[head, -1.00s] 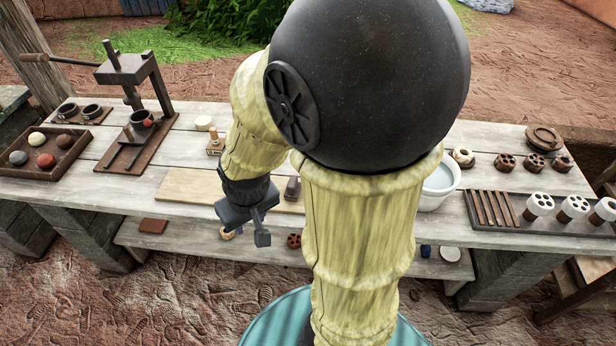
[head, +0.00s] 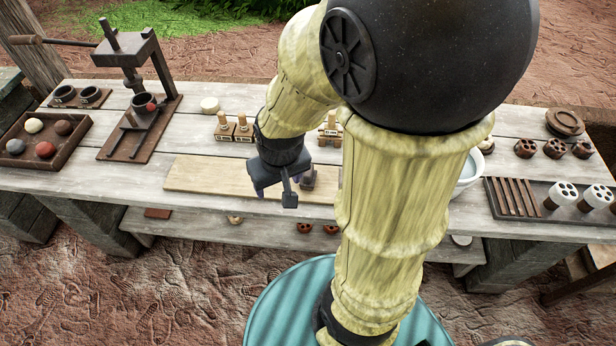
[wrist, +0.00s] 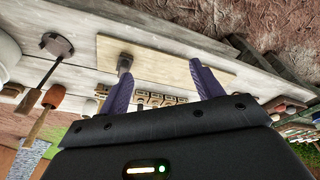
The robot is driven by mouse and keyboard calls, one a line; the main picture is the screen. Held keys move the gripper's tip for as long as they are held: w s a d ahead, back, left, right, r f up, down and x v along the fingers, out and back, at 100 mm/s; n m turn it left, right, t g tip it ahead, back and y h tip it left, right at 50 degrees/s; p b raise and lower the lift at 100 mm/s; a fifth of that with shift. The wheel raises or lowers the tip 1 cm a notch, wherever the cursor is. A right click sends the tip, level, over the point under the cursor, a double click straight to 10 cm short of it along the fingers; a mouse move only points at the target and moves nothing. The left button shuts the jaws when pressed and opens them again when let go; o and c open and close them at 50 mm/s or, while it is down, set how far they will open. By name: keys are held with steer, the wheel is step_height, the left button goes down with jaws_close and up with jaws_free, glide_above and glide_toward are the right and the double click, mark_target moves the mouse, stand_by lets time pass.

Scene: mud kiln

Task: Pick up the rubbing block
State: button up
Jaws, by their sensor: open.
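A small dark block (head: 308,178), which I take to be the rubbing block, stands on the pale wooden board (head: 210,174) on the workbench. In the wrist view the dark block (wrist: 125,62) stands on the board, beyond the tip of the left finger. My gripper (head: 272,193) is open and empty, just left of the block in the head view and apart from it. In the wrist view its two purple fingers (wrist: 160,78) are spread with nothing between the tips. My arm hides part of the bench and the board's right end.
Stamps on small blocks (head: 233,130) stand behind the board. A press (head: 135,85) and a tray of balls (head: 45,162) are at left. A white bowl (head: 467,178) and a rack with white cylinders (head: 515,205) are at right. A lower shelf (head: 190,224) runs under the bench front.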

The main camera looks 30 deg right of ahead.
steer(key=w+d+f+m+g+b, duration=0.2)
steer(key=w+d+m, duration=0.3)
steer(key=w+d, duration=0.35)
steer(key=m, duration=0.3)
glide_above(308, 174)
steer(key=w+d, duration=0.1)
steer(key=shift+w+d+f+g+b, duration=0.1)
steer(key=shift+w+f+g+b, duration=0.15)
steer(key=shift+f+b, duration=0.2)
steer(key=shift+s, duration=0.1)
step_height(308, 174, down, 12)
steer(key=shift+f, duration=0.15)
steer(key=shift+a+f, duration=0.2)
steer(key=shift+f, duration=2.4)
